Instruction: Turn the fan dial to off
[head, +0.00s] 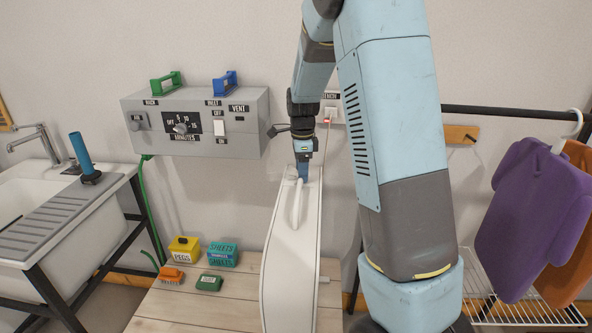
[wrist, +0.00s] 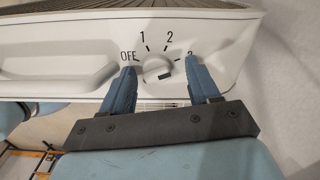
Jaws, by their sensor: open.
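The fan is a white appliance (head: 287,262) lying on the wooden table, with a raised handle on top. Its fan dial (wrist: 157,70) shows in the wrist view, a small pale round knob with a dark mark at its lower right. Labels OFF, 1 and 2 run around it from left to right; the 3 is partly covered by my right finger. I cannot tell exactly which number the dial points to. My gripper (wrist: 159,72) is open, one finger either side of the dial, with gaps visible. In the head view my gripper (head: 303,170) is at the fan's far end.
A grey wall box (head: 195,122) carries a minutes dial and a vent switch. A yellow pegs box (head: 184,249), teal box (head: 222,254), orange brush (head: 171,275) and green block (head: 209,283) sit on the table (head: 190,311). A sink is left; purple cloth hangs right.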

